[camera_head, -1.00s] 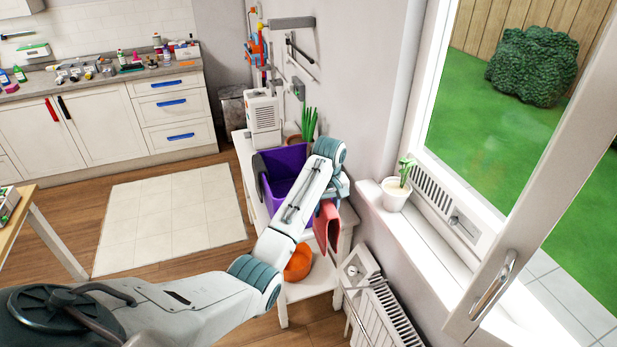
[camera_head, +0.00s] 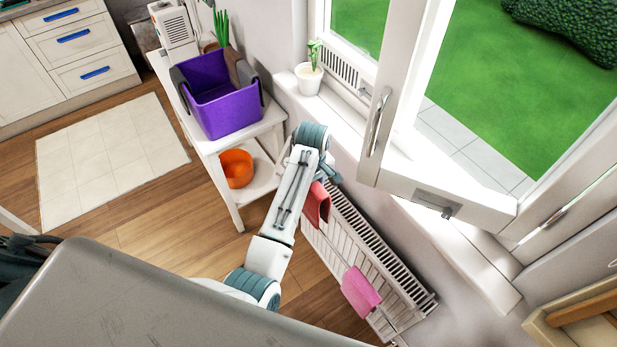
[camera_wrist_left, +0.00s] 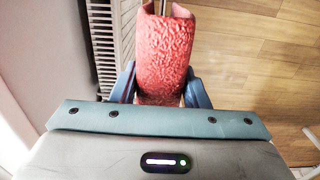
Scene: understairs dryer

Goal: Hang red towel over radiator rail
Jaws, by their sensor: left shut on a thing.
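The red towel (camera_head: 316,206) is folded over with its two flaps hanging down, at the far end of the white radiator (camera_head: 376,252). My left gripper (camera_wrist_left: 160,90) is shut on the red towel; its blue-grey fingers show on both sides of the towel in the left wrist view. The thin radiator rail (camera_wrist_left: 162,6) shows between the towel's flaps at the top of that view. I cannot tell whether the towel rests on the rail. In the head view my left wrist hides the gripper's tips. My right gripper is not in view.
A pink cloth (camera_head: 361,292) hangs on the rail's near part. The open window sash (camera_head: 400,120) and the sill with a potted plant (camera_head: 309,78) are close to my arm. A purple bin (camera_head: 222,105) and orange bowl (camera_head: 236,168) stand on the white shelf unit.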

